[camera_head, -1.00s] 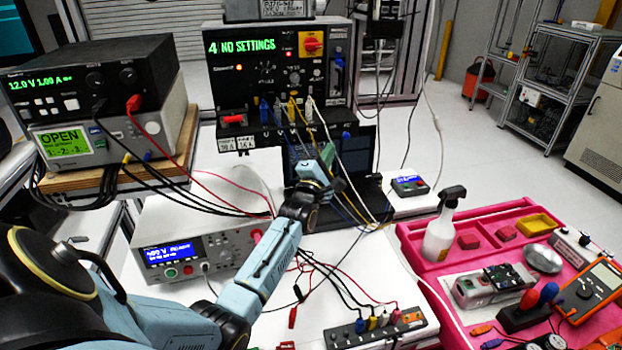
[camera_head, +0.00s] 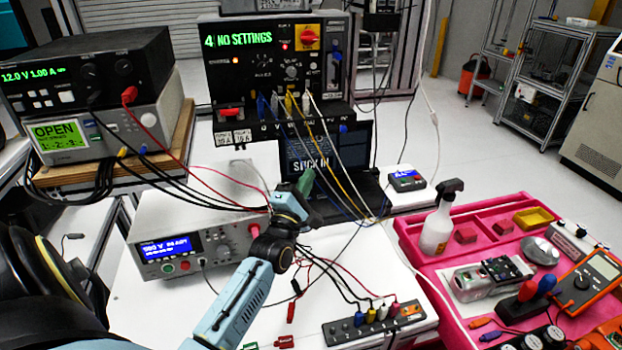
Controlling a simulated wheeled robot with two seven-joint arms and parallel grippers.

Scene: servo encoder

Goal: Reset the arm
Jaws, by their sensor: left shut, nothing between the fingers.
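My left arm comes in from the lower left and reaches toward the middle of the bench. My left gripper (camera_head: 306,186) is shut and empty, in front of the dark laptop (camera_head: 345,165). It is near the cables that hang from the black test panel (camera_head: 277,65) reading "4 NO SETTINGS". It is right of the white tester (camera_head: 185,245) with a blue display. My right gripper is not in view.
Stacked power units (camera_head: 90,85) stand on a wooden shelf at left. A terminal strip (camera_head: 375,324) with plugged leads lies at the front of the white bench. A pink tray (camera_head: 462,270) holds a spray bottle (camera_head: 440,220) and a multimeter (camera_head: 590,282).

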